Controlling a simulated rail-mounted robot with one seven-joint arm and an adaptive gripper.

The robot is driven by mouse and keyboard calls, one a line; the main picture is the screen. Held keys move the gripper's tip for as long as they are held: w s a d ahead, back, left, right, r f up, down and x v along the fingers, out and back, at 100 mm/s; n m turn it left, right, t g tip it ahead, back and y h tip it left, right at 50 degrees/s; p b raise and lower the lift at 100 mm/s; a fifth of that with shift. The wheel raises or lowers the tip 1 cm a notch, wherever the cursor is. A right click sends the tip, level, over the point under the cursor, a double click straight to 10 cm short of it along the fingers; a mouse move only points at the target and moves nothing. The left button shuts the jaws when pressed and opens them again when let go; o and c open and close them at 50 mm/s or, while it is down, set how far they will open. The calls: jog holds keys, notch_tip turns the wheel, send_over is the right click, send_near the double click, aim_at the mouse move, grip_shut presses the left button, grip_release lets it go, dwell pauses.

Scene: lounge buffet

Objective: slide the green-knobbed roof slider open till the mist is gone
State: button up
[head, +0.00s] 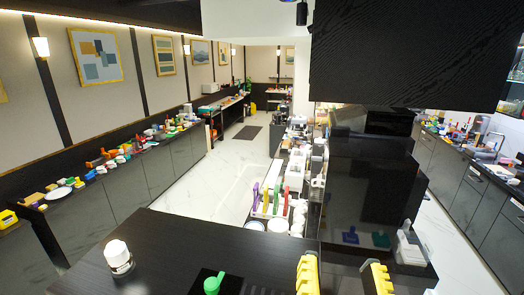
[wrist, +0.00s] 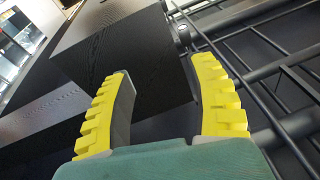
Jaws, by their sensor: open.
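A green knob (head: 212,285) stands on a dark panel at the bottom edge of the head view, left of my gripper. I take it for the slider's knob; the roof and slider below it are mostly cut off. No mist can be made out in either view. My gripper (head: 343,268) has two yellow ribbed fingers, spread apart with nothing between them. It is to the right of the knob and apart from it. In the wrist view my gripper (wrist: 165,70) is also open and empty, and no green knob shows there.
A white jar (head: 119,258) stands on the dark counter (head: 170,235), left of the knob. A large black wood-grained box (head: 415,50) hangs at the upper right. In the wrist view a dark wire rack (wrist: 265,75) lies right of the fingers, and a black wood-grained block (wrist: 130,60) ahead.

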jog(key=s+a+r+n+t+y, duration=0.1)
jog(key=s+a+r+n, duration=0.1)
jog(key=r, duration=0.1)
jog(key=shift+a+t+y, duration=0.1)
jog(key=shift+t+y, duration=0.3)
jog(key=shift+w+f, duration=0.1)
dwell(2.6)
